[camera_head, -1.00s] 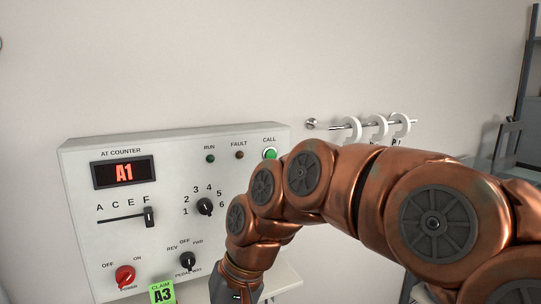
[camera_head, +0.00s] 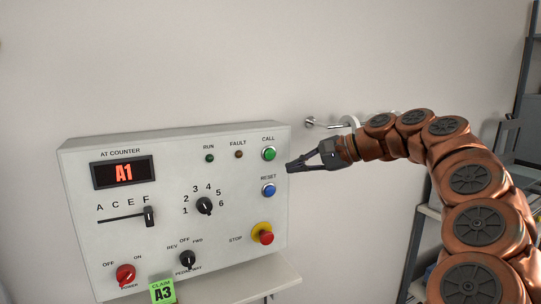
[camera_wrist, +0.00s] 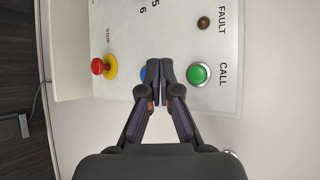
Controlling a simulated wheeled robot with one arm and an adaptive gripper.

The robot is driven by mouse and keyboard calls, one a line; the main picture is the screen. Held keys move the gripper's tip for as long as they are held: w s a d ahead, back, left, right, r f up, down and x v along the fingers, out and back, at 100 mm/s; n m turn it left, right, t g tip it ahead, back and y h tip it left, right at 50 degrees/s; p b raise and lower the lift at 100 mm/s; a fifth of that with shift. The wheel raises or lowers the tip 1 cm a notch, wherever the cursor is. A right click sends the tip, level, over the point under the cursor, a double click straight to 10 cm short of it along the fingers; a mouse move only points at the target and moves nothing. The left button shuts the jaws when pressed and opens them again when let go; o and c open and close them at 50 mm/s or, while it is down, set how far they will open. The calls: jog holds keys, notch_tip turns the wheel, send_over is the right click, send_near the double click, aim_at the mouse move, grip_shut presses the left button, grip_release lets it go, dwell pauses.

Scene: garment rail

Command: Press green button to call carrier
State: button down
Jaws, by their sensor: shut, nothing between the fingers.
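The green CALL button (camera_head: 269,154) is at the upper right of the white control panel (camera_head: 120,235), with the blue RESET button (camera_head: 268,190) below it. My gripper (camera_head: 289,168) is shut and empty, its tips by the panel's right edge at a height between the two buttons. In the wrist view the shut fingertips (camera_wrist: 159,62) lie between the green button (camera_wrist: 198,74) and the blue button (camera_wrist: 144,73), partly covering the blue one. I cannot tell whether the tips touch the panel.
The red stop button (camera_head: 265,237) on its yellow base sits low on the panel's right. A rail with white rings (camera_head: 349,122) is behind my arm. Grey shelving stands at the right.

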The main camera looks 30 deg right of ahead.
aim_at(270, 154)
jog(key=shift+w, duration=0.2)
jog(key=w+p, duration=0.4)
jog(key=w, duration=0.4)
jog(key=shift+w+d, duration=0.25)
jog(key=shift+d, duration=0.1)
jog(key=shift+w, duration=0.15)
dwell(1.4)
jog(key=shift+w+p, duration=0.25)
jog(key=shift+p, duration=0.15)
